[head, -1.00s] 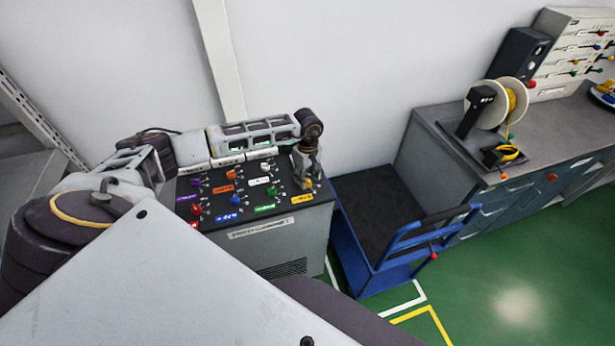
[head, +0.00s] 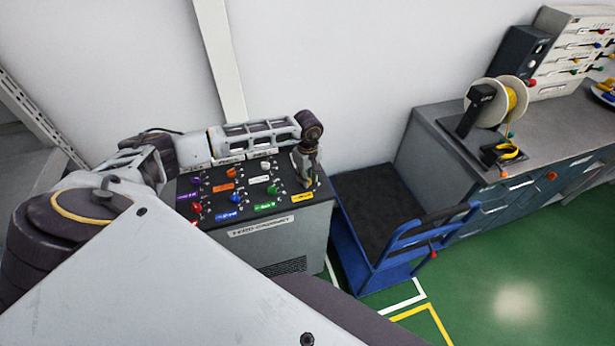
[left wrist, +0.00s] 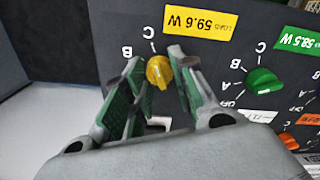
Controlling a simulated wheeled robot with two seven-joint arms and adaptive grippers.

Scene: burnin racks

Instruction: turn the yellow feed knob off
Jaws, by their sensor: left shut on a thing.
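The yellow feed knob (left wrist: 159,71) sits on the dark top panel of the feed cabinet (head: 262,232), beside a yellow label (left wrist: 200,24) reading 59.6 W. Position letters B and C show around the knob; the other marks are hidden by my fingers. My left gripper (left wrist: 156,64) is shut on the knob, one green-padded finger on each side of it. In the head view the left gripper (head: 304,178) points down at the panel's right end and mostly hides the knob. I cannot tell the knob's exact setting. My right gripper is not in view.
A green knob (left wrist: 262,80) and an orange knob (left wrist: 289,140) are close by on the panel. A blue cart (head: 375,275) stands right of the cabinet. A grey bench (head: 435,125) with a spool (head: 497,105) is farther right. Green floor is open in front.

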